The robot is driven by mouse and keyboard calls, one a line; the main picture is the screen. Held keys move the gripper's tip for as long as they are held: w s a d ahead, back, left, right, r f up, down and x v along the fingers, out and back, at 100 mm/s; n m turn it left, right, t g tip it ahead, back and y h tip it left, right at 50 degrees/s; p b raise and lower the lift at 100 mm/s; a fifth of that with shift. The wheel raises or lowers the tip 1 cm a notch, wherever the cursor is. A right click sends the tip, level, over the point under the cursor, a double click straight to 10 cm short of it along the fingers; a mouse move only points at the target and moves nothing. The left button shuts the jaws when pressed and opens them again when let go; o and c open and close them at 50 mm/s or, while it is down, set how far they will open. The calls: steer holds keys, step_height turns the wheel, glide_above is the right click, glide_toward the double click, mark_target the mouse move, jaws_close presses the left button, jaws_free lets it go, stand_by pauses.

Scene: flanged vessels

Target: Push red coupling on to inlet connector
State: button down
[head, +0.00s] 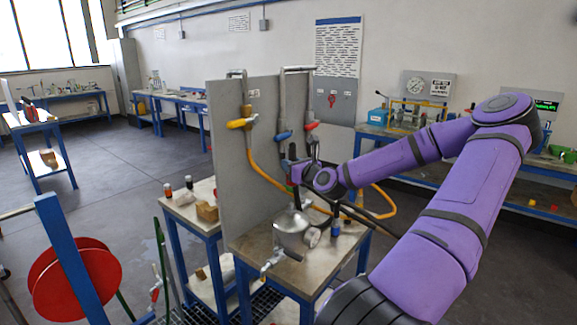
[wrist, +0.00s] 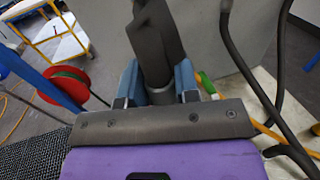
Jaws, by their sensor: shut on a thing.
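My gripper (wrist: 158,85) is shut on a dark grey, thick hose-like part (wrist: 155,45) with a lighter grey collar between the blue fingers. In the head view my gripper (head: 297,175) is at the grey panel (head: 232,150), above a silver flanged vessel (head: 292,238) on a small table. I cannot make out the red coupling clearly; no red shows on the part between the fingers. The inlet connector cannot be told apart here, and the arm and gripper hide part of the area above the vessel.
Valves with yellow (head: 241,123), blue (head: 283,136) and red (head: 311,126) handles are on the panel. An orange hose (head: 262,172) and dark hoses (wrist: 250,75) run close by my gripper. A red reel (head: 82,283) stands at the left. Open floor lies behind it.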

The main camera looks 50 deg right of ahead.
stand_by(0.4)
steer(key=shift+f, duration=2.9)
steer(key=shift+f, duration=1.85)
steer(key=c, duration=0.8)
jaws_free()
steer(key=shift+s, duration=0.1)
steer(key=s, duration=0.3)
steer(key=s+a, duration=0.1)
steer(key=s, duration=0.3)
steer(key=s+a, duration=0.1)
steer(key=s, duration=0.2)
steer(key=shift+s, duration=0.25)
